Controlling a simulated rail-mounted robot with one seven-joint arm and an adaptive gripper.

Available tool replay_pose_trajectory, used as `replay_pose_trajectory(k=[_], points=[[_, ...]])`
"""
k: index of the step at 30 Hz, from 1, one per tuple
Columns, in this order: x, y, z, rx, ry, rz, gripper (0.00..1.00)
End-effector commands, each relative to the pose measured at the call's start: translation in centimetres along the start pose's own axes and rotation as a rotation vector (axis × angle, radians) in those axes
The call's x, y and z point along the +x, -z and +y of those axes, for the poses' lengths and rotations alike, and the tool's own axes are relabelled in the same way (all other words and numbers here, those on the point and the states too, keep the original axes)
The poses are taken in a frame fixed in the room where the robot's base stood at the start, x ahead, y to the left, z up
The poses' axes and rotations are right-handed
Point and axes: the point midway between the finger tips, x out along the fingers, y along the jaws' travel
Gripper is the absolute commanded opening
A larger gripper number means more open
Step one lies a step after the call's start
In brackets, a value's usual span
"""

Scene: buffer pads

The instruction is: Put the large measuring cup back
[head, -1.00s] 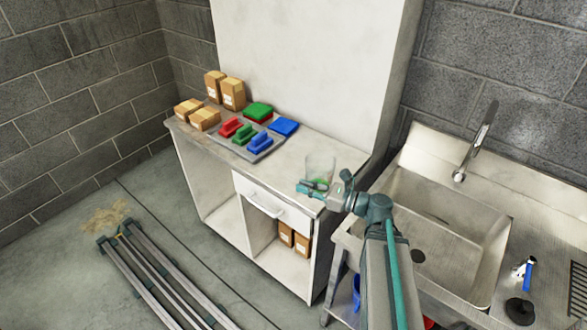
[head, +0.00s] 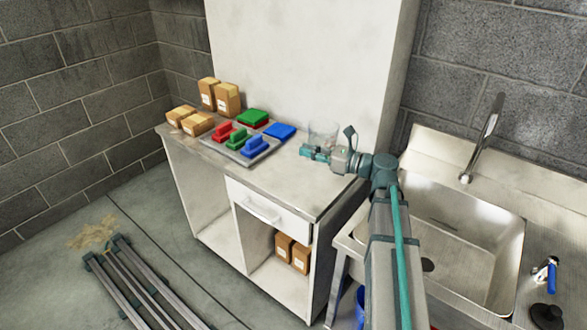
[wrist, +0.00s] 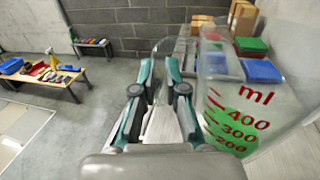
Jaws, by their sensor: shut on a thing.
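The large measuring cup (head: 323,128) is clear and shows behind my gripper (head: 308,151), at the right back part of the white counter (head: 295,185). In the wrist view the cup (wrist: 262,105) fills the right side, with red "ml" numbers and a green patch on its lower part. My gripper (wrist: 160,72) has teal fingers and is shut on the cup, apparently at its clear handle side. The cup looks upright. I cannot tell whether its base touches the counter. The exact grip point is partly hidden by the fingers.
Left of the cup lie a grey tray (head: 227,150) with red, green and blue pads, a blue pad (head: 279,131) and a green pad (head: 252,116). Cardboard boxes (head: 228,98) stand at the far left. A steel sink (head: 450,215) is on the right. The counter's front right is clear.

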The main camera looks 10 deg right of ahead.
Motion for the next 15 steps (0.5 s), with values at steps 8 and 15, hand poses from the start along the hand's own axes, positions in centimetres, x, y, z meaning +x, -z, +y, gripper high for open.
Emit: replay_pose_trajectory(k=[8, 15], points=[[5.0, 2.4, -3.4, 0.003, -0.003, 0.001, 0.00], [8.5, 5.9, -5.7, 0.003, -0.001, 0.002, 0.00]])
